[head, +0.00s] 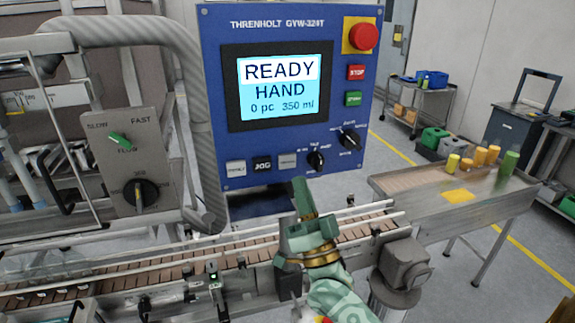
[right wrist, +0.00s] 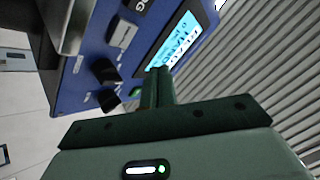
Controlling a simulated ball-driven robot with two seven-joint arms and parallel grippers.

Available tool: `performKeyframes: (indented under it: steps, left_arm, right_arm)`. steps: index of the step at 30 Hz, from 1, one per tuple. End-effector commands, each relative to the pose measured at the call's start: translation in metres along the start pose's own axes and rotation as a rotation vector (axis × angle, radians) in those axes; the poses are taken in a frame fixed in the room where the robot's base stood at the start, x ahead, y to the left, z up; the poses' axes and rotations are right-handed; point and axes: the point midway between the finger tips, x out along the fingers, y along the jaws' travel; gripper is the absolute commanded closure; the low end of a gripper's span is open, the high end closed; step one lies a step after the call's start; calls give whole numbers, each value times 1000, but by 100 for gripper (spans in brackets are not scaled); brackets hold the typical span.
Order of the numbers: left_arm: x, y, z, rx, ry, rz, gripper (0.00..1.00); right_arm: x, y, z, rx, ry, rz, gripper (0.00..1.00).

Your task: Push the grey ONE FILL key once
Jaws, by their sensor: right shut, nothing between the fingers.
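The blue control panel (head: 212,100) carries a row of small keys under its screen. The grey key (head: 287,160) is the right one of the row, beside the black JOG key (head: 262,163); its lettering is too small to read. In the right wrist view the grey key (right wrist: 122,34) shows near the top, between the JOG key and a black knob. My right gripper (head: 299,183) is shut and empty, its green fingertips just below the grey key in the head view. The fingertips (right wrist: 159,74) look apart from the key. My left gripper is out of view.
The screen (head: 279,88) reads READY, HAND, 0 pc, 350 ml. Two black selector knobs (head: 315,160) sit right of the keys. A red emergency button (head: 363,36) is at the top right. The conveyor (head: 150,275) runs below the panel.

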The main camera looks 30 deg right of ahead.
Motion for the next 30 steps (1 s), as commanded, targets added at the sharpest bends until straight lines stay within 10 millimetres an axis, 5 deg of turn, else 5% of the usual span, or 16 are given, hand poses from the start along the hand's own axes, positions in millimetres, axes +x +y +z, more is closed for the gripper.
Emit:
performKeyframes:
  steps: [12, 30]
  left_arm:
    - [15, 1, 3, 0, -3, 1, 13]
    - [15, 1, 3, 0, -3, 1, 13]
  right_arm:
    - [32, 24, 25, 0, -1, 0, 100]
    - [36, 27, 27, -1, -1, 0, 100]
